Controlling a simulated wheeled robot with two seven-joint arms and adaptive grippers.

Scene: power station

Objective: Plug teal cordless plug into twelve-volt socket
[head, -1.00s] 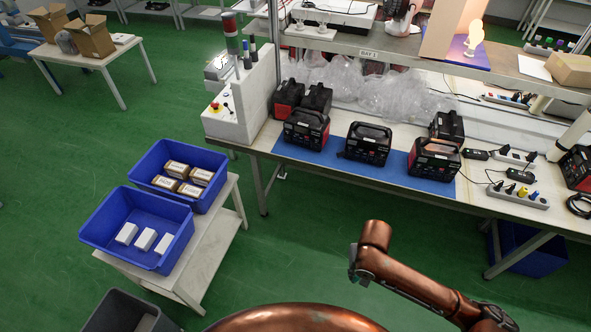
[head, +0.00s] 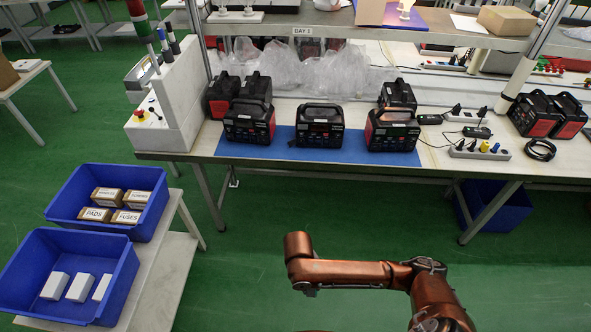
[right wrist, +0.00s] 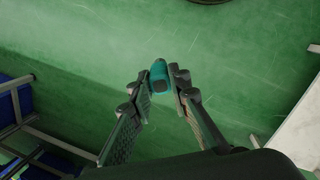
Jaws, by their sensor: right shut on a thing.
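The teal cordless plug (right wrist: 159,77) shows in the right wrist view, a short rounded teal body. My right gripper (right wrist: 162,82) is shut on it, with a dark finger on each side, over green floor. In the head view my copper right arm is at the bottom centre, in front of the table; I cannot make out the plug there. Black and red power stations stand on the table: left (head: 249,123), middle (head: 320,126) and right (head: 392,129) at the front of the blue mat. Their sockets are too small to tell which is twelve-volt. My left gripper is not in view.
Other power stations stand behind and at the right (head: 534,114). A grey power strip (head: 480,150) with plugs and a coiled black cable (head: 541,150) lie right of the blue mat (head: 345,155). Blue bins (head: 72,272) stand on a side table. A shelf (head: 330,30) overhangs the table.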

